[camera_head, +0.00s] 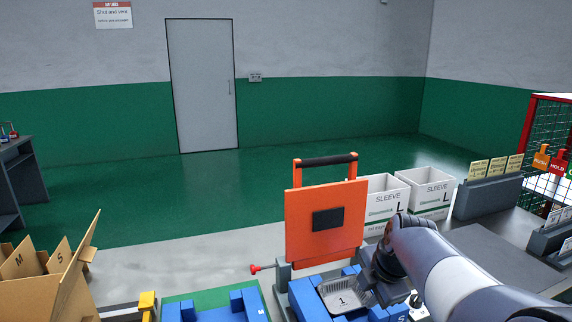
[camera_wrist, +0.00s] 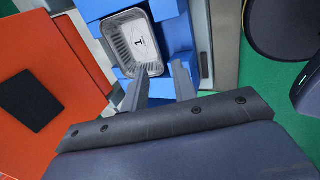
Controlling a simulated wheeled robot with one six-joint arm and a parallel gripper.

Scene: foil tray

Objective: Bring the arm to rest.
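My gripper (camera_wrist: 160,70) is open and empty in the wrist view, its two dark fingers apart. The foil tray (camera_wrist: 122,36), marked 1 on its floor, lies beyond the fingertips in the blue fixture (camera_wrist: 176,32). In the head view the tray (camera_head: 329,291) sits in the blue fixture (camera_head: 302,302), just left of my wrist. My arm (camera_head: 448,262) reaches in from the lower right. The fingers cannot be made out clearly there.
An orange lid with a black handle (camera_head: 300,225) stands upright behind the tray, close to my wrist. White sleeve boxes (camera_head: 428,190) and a grey card rack (camera_head: 488,197) stand to the right. An open cardboard box (camera_head: 72,285) is at lower left.

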